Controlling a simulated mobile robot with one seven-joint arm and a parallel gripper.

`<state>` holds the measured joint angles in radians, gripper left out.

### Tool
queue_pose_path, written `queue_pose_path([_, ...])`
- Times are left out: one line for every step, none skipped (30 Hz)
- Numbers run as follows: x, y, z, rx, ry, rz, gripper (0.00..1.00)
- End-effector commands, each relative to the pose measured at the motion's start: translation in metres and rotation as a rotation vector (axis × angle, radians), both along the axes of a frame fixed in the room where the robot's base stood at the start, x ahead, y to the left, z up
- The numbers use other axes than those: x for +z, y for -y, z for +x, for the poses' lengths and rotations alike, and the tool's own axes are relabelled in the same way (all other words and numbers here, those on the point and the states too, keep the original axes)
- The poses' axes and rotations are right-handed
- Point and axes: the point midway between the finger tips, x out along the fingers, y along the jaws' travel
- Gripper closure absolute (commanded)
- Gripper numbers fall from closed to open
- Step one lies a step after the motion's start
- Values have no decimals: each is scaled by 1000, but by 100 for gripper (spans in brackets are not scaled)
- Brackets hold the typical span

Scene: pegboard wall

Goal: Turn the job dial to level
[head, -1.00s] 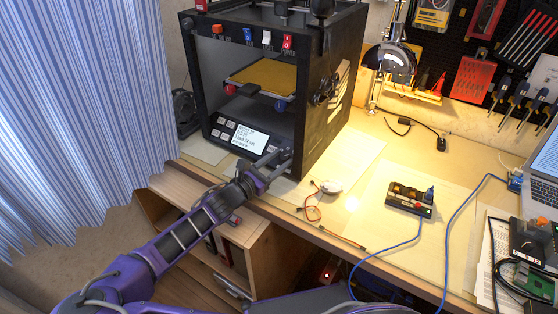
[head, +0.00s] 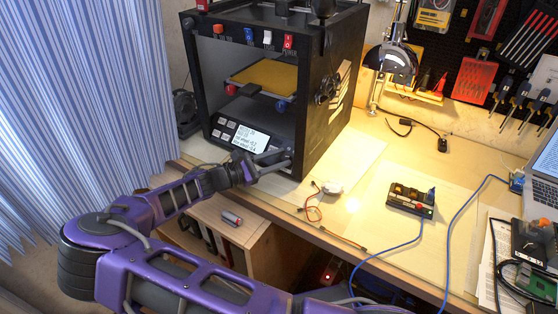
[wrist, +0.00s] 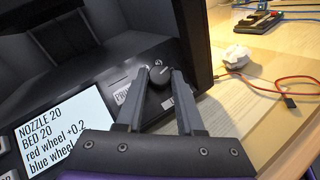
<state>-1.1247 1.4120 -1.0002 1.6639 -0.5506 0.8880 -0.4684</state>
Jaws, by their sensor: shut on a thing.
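The job dial (wrist: 160,74) is a small dark round knob on the printer's front panel, between my fingertips in the wrist view. My gripper (wrist: 160,80) is shut on it, one finger at each side. In the head view my gripper (head: 277,162) reaches the lower right front of the black 3D printer (head: 332,140); the dial is too small to make out there. Labels are printed around the dial; one seems to start with PR, others are partly hidden. The printer's screen (wrist: 60,130) shows NOZZLE 20, BED 20, red wheel +0.2 and a cut-off blue wheel line.
A white lump (head: 331,187) and red wires (head: 313,208) lie right of the printer. A small button box (head: 410,200) with a blue cable is further right. A wooden shelf unit (head: 262,235) is below, and a striped curtain (head: 85,100) hangs left.

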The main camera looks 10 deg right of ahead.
Motion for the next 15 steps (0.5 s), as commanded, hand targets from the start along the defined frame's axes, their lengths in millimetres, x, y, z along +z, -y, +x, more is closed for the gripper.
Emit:
queue_pose_path([-1,-1,0,-9,6,9,100])
queue_pose_path([-1,-1,0,-12,8,11,100])
queue_pose_path([-1,-1,0,-14,9,12,100])
queue_pose_path([-1,-1,0,-14,9,12,100])
queue_pose_path([-1,-1,0,-14,9,12,100])
queue_pose_path([-1,-1,0,-14,9,12,100])
queue_pose_path([-1,-1,0,-13,8,11,100])
queue_pose_path([-1,-1,0,-13,8,11,100])
queue_pose_path([-1,-1,0,-13,8,11,100])
queue_pose_path([-1,-1,0,-13,8,11,100])
queue_pose_path([-1,-1,0,-13,8,11,60])
queue_pose_path([-1,-1,0,-13,7,10,53])
queue_pose_path([-1,-1,0,-12,7,10,51])
queue_pose_path([-1,-1,0,-12,7,10,51])
queue_pose_path([-1,-1,0,-12,7,10,51])
